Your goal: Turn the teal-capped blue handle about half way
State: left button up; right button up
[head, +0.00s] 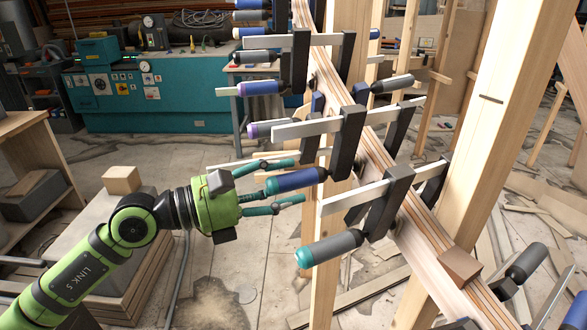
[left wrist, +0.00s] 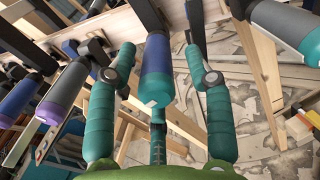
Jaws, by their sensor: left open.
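The blue handle with a teal cap (head: 292,181) belongs to a clamp on the curved wooden stringer. In the left wrist view the same handle (left wrist: 156,68) points toward the camera, its teal cap nearest. My left gripper (head: 300,179) comes in from the left and is open, with one finger above the handle and one below. In the left wrist view the fingers of my left gripper (left wrist: 159,56) stand on either side of the handle, with gaps showing. The handle's inner end meets the dark clamp body. My right gripper is not in view.
A grey handle with a teal cap (head: 328,249) sits close below right. The laminated stringer (head: 435,250) and upright posts (head: 500,130) stand to the right. A wooden block (head: 122,180) lies left, behind my arm.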

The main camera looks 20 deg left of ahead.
pick_arm(q)
jog(key=shift+w+d+r+p, duration=0.2)
jog(key=shift+w+d+p, duration=0.1)
jog(key=shift+w+d, duration=0.15)
jog(key=shift+w+d+f, duration=0.1)
jog(key=shift+w+d, duration=0.05)
jog(key=shift+w, duration=0.1)
jog(key=shift+w+d+f, duration=0.1)
jog(key=shift+w+d, duration=0.05)
jog(key=shift+d, duration=0.05)
jog(key=shift+f, duration=0.1)
jog(key=shift+c, duration=1.2)
grip_shut()
jog(key=shift+f+m+b, duration=0.3)
jog(key=shift+m+b, duration=0.2)
jog(key=shift+b, duration=0.35)
jog(key=shift+r, duration=0.1)
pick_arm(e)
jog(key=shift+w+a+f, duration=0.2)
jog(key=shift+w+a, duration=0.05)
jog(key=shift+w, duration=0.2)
